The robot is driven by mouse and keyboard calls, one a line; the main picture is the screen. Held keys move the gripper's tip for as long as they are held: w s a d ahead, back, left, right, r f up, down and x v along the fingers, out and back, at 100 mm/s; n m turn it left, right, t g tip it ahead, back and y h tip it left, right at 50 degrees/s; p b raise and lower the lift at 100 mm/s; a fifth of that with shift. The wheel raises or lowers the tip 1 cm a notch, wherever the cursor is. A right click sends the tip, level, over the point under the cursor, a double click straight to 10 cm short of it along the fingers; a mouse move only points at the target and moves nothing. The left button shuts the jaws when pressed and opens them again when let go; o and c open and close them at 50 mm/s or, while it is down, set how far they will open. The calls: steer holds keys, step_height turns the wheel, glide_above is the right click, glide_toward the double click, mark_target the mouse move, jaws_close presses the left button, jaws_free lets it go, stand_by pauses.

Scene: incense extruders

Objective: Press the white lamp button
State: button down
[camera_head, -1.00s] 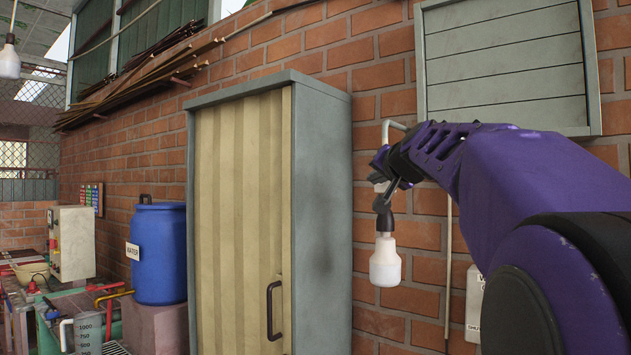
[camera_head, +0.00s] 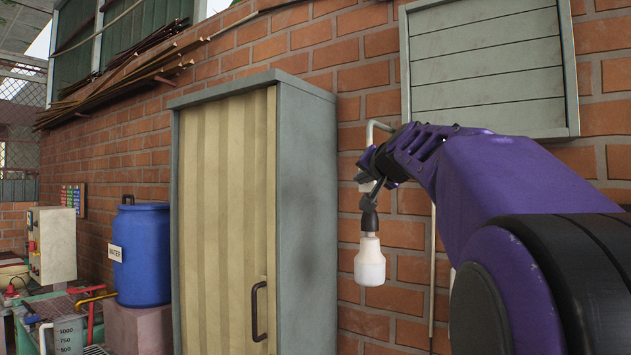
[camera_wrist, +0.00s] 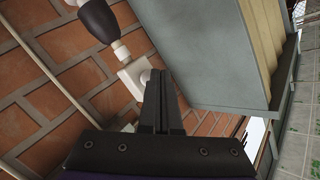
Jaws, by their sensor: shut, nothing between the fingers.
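A small white fitting with a rounded white knob, likely the lamp button (camera_wrist: 134,76), sits on the brick wall in the wrist view. A wall lamp with a black socket (camera_wrist: 99,18) hangs beside it; its white bulb (camera_head: 369,264) shows below the socket in the head view. My gripper (camera_wrist: 163,77) is shut and empty. In the wrist view its fingertips overlap the right edge of the white fitting; I cannot tell whether they touch it. In the head view my gripper (camera_head: 368,172) is just above the lamp socket and mostly hides the fitting.
A tall grey cabinet (camera_head: 308,215) with a cream ribbed door stands close to the left of my gripper. A grey slatted shutter (camera_head: 487,65) is on the wall above right. A blue water barrel (camera_head: 143,258) stands farther left.

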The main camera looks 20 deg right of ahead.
steer(key=shift+w+d, duration=0.2)
steer(key=shift+d, duration=0.1)
stand_by(0.4)
steer(key=shift+s+a, duration=0.55)
steer(key=shift+a, duration=0.15)
steer(key=shift+s+a, duration=0.8)
steer(key=shift+a, duration=0.2)
steer(key=shift+s+a, duration=0.75)
steer(key=shift+a, duration=0.25)
steer(key=shift+r, duration=0.1)
steer(key=shift+d, duration=0.1)
steer(key=shift+w+d, duration=0.6)
steer(key=shift+d, duration=0.2)
